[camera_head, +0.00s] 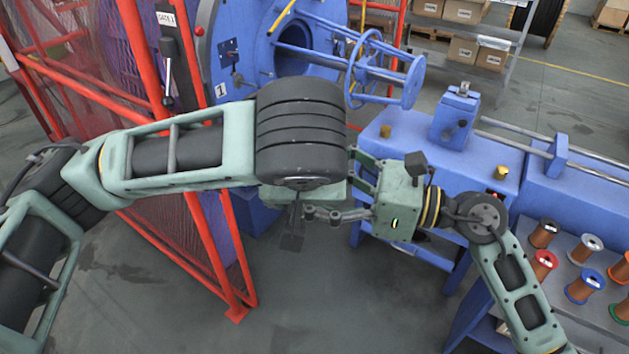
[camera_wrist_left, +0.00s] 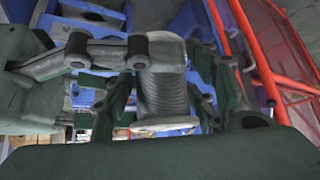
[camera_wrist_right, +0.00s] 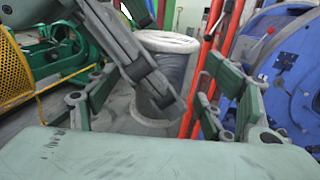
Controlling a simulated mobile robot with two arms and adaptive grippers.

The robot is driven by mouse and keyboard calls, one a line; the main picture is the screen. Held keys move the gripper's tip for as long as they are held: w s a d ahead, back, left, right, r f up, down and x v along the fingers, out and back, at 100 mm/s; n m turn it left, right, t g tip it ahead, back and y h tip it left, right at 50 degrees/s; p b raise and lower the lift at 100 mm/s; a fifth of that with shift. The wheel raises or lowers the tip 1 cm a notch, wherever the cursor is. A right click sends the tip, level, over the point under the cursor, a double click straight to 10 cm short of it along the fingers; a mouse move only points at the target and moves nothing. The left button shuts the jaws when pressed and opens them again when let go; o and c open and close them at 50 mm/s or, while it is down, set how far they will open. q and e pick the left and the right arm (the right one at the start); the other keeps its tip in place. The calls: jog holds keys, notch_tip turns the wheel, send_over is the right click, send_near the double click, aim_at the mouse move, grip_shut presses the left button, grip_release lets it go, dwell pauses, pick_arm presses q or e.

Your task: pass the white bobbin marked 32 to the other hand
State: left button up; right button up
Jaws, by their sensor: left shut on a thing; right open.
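The bobbin (camera_wrist_left: 165,92) shows in the left wrist view, with pale flanges and a grey wound core. My left gripper (camera_wrist_left: 158,104) is shut on it, a finger on each side. It also shows in the right wrist view (camera_wrist_right: 172,68), pale top flange up, with a dark finger of my left gripper across it. My right gripper (camera_head: 326,214) is open, its fingers reaching toward the bobbin from the right, one on either side in its wrist view; I cannot tell whether they touch it. In the head view my left wrist hides the bobbin. No marking 32 is readable.
A blue machine (camera_head: 255,45) with a handwheel stands behind the grippers. A red mesh fence (camera_head: 80,60) is at the left. A blue bench (camera_head: 400,150) is behind my right arm. Several coloured spools stand on a grey table (camera_head: 560,262) at the right. The floor below is clear.

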pick_arm(q)
jog(key=shift+r, duration=0.1)
pick_arm(e)
jog(key=c, duration=1.8)
pick_arm(q)
jog(key=o, duration=1.8)
pick_arm(e)
jog(key=shift+r, duration=0.15)
